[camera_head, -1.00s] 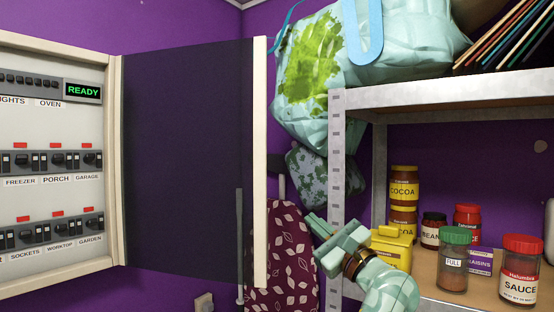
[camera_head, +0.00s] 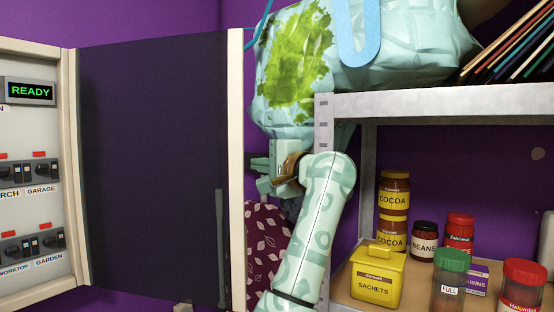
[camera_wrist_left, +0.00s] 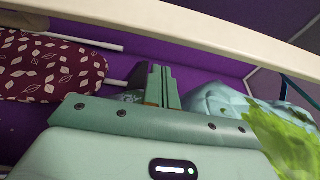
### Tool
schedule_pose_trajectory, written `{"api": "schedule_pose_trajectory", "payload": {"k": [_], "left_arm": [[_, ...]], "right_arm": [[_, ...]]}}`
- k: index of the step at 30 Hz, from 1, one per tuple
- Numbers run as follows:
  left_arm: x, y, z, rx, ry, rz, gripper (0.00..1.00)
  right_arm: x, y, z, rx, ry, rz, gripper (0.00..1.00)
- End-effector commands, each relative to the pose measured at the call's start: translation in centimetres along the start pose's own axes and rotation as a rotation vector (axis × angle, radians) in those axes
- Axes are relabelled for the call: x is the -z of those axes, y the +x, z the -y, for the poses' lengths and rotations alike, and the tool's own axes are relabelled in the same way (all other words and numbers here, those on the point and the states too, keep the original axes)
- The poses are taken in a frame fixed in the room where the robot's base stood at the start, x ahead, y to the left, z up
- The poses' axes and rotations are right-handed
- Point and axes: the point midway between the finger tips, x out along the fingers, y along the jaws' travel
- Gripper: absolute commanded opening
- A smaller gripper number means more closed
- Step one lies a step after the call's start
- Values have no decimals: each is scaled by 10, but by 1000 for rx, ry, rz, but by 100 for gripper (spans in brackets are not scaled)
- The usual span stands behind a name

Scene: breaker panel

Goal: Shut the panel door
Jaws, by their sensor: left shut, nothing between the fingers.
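The panel door (camera_head: 155,170) stands wide open to the right of the breaker panel (camera_head: 28,215). Its dark inner face is towards me, and its cream free edge (camera_head: 236,130) is upright. My left gripper (camera_head: 258,175) is shut and empty, just right of that free edge at about mid-height. In the left wrist view the shut fingers (camera_wrist_left: 160,85) point towards the purple wall, and the cream door edge (camera_wrist_left: 190,30) crosses above them. I cannot tell whether the fingers touch the door. My right gripper is not in view.
A metal shelf (camera_head: 440,102) with jars and a yellow sachets tin (camera_head: 375,277) stands close on the right. A pale bag (camera_head: 300,75) hangs over its upper left corner, above my gripper. A maroon leaf-patterned cover (camera_head: 265,240) is behind my arm.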

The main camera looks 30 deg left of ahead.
Motion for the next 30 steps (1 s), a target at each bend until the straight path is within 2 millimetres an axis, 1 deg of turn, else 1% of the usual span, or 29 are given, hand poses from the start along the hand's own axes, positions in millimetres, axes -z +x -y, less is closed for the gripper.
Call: {"api": "schedule_pose_trajectory", "payload": {"k": [1, 2, 3, 4, 6, 10, 14, 25, 30], "left_arm": [[-1, 10, 3, 0, 1, 3, 0], [-2, 11, 2, 0, 1, 1, 0], [-7, 4, 2, 0, -3, -3, 0], [-10, 1, 1, 0, -3, -4, 0], [-18, -5, 1, -1, -2, -2, 0], [-27, -12, 0, -1, 0, -2, 0], [-31, -15, 0, -1, 0, -1, 0], [-32, -14, -1, 0, 0, 0, 0], [-42, -8, -2, 1, -1, -1, 0]], "right_arm": [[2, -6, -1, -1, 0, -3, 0], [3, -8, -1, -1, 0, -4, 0], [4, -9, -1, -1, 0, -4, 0], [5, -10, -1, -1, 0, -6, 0], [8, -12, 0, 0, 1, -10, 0], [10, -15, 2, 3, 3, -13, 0], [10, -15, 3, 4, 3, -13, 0], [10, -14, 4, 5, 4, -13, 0], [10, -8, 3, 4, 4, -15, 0]]}}
